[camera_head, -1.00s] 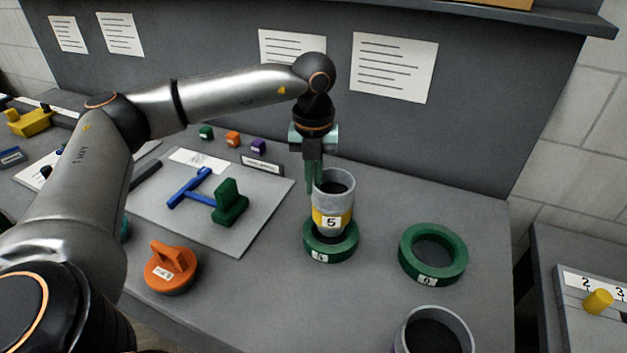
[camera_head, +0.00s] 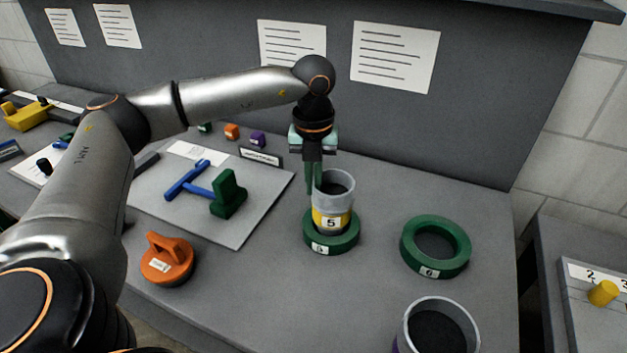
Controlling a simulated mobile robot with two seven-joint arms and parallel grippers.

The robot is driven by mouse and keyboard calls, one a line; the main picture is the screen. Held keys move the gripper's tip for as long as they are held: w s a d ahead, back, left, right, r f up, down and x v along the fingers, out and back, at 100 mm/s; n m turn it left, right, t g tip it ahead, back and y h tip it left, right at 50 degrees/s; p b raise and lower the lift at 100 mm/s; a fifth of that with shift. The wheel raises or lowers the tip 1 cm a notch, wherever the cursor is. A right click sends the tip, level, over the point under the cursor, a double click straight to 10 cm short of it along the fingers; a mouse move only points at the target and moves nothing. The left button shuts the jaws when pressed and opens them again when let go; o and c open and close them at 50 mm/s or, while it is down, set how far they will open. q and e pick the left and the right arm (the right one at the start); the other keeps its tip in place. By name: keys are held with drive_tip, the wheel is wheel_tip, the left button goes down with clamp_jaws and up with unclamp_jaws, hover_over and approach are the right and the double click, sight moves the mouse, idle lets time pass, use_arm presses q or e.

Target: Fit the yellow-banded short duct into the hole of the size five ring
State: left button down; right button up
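The yellow-banded short duct (camera_head: 332,218) is a grey open tube with a 5 on its yellow band. It stands about upright at the green ring (camera_head: 346,244), its lower end inside the ring's hole; the ring's front wall hides its bottom edge. The ring's small label is hard to read. My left gripper (camera_head: 313,180) points down from above, shut on the duct's left wall near the rim. My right gripper is not in view.
A second, larger green ring (camera_head: 459,257) lies to the right. Another grey duct (camera_head: 473,331) stands at the bottom edge. An orange handled piece (camera_head: 166,262) and a grey board (camera_head: 262,208) with blue and green parts lie left. Bare table separates the rings.

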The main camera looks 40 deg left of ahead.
use_arm(q)
drive_tip(key=shift+f+b, duration=0.4)
drive_tip(key=shift+f, duration=0.3)
drive_tip(key=c, duration=1)
unclamp_jaws()
wheel_tip(320, 180, up, 12)
drive_tip(key=shift+f, duration=0.2)
drive_tip(key=shift+r, duration=0.45)
drive_tip(key=shift+r, duration=0.1)
